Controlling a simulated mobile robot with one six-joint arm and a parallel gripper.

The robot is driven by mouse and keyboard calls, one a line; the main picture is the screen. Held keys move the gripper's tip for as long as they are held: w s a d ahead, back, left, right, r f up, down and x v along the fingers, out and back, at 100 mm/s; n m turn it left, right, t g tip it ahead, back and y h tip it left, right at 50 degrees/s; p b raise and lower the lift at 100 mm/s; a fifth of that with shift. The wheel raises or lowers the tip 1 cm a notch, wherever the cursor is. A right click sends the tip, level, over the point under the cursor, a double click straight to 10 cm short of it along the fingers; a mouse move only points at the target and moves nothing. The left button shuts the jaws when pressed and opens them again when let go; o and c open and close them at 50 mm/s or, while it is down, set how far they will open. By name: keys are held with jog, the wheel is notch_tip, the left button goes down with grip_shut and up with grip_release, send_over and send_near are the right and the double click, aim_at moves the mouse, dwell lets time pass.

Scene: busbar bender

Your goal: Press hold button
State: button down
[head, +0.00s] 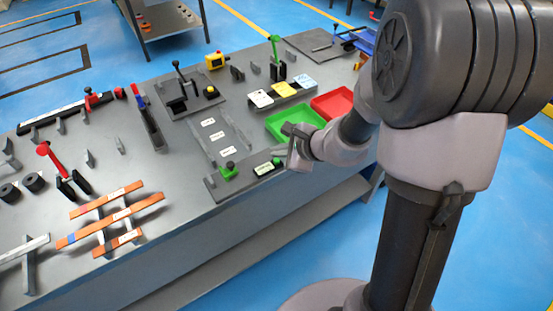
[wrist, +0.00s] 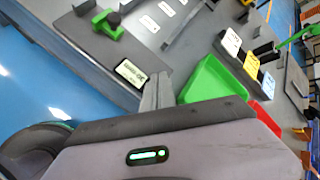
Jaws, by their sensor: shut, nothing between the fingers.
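My gripper (head: 281,154) is shut and empty, low over the front edge of the bench beside a small panel plate. Its closed fingers also show in the wrist view (wrist: 160,80), with their tips close to the right of a small lit display (wrist: 130,72). I cannot tell if they touch it. The panel plate carries a green bracket with a black knob (wrist: 113,19), also seen in the head view (head: 230,166). No button is clearly marked as hold; a yellow box with a red button (head: 215,60) stands at the back of the bench.
A green tray (head: 294,116) and a red tray (head: 332,103) lie just beyond my gripper. A plate with a black lever (head: 180,72) and a rack of white, yellow and blue cards (head: 281,93) stand farther back. Copper bars (head: 110,213) rest at the front left.

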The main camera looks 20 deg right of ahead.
jog(key=shift+f, duration=0.1)
dwell(0.7)
jog(key=shift+f+b, duration=0.35)
jog(key=shift+b, duration=0.35)
jog(key=shift+f+b, duration=0.45)
jog(key=shift+b, duration=0.1)
dwell(0.4)
jog(key=shift+r, duration=0.1)
jog(key=shift+r+p, duration=0.65)
jog(key=shift+r, duration=0.15)
jog(key=shift+r, duration=0.1)
jog(key=shift+r+p, duration=1.95)
jog(key=shift+r, duration=0.5)
